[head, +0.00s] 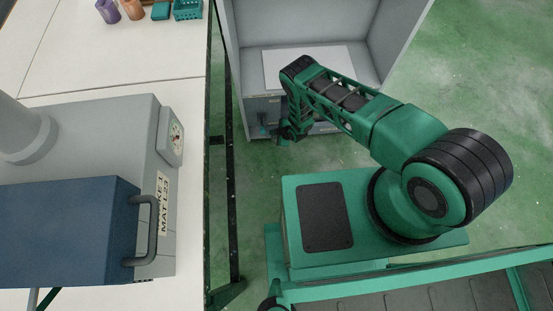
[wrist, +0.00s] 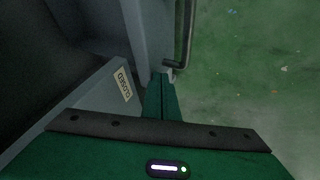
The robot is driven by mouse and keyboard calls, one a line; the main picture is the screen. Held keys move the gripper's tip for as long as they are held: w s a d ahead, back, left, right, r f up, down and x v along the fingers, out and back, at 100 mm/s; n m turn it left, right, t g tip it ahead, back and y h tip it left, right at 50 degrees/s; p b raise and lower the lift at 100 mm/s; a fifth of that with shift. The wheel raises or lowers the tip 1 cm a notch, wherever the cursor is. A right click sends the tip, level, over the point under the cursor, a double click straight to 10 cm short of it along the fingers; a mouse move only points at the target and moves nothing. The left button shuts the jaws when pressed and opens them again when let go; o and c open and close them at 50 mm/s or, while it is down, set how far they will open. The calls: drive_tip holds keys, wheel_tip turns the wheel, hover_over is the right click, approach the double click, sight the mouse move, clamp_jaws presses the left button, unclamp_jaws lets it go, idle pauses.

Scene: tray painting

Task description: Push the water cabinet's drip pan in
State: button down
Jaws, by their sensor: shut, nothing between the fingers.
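The grey water cabinet (head: 236,62) stands beyond my arm in the head view, its upper bay open. My arm covers part of its lower front, so the drip pan cannot be made out clearly there. In the wrist view, a grey panel edge with a dark bar handle (wrist: 187,38) looks like the pan's front. A grey strip with a "CLOSED" label (wrist: 122,84) lies left of the fingers. My gripper (wrist: 160,78) is shut and empty, its tips close to the foot of the panel and handle; contact cannot be told. My gripper (head: 284,138) is low before the cabinet in the head view.
A white table (head: 100,65) runs along the left, with a grey and blue oven-like machine (head: 70,220) on it. Cups and a teal basket (head: 188,9) sit at its far end. Green floor (head: 480,70) is clear right of the cabinet.

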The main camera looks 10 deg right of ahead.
drive_tip(key=shift+w+r, duration=0.15)
drive_tip(key=shift+w, duration=0.55)
drive_tip(key=shift+s, duration=0.35)
drive_tip(key=s+d+r, duration=0.3)
drive_tip(key=s+r, duration=0.4)
drive_tip(key=s, duration=0.2)
drive_tip(key=shift+d+r, duration=0.25)
drive_tip(key=shift+d, duration=0.1)
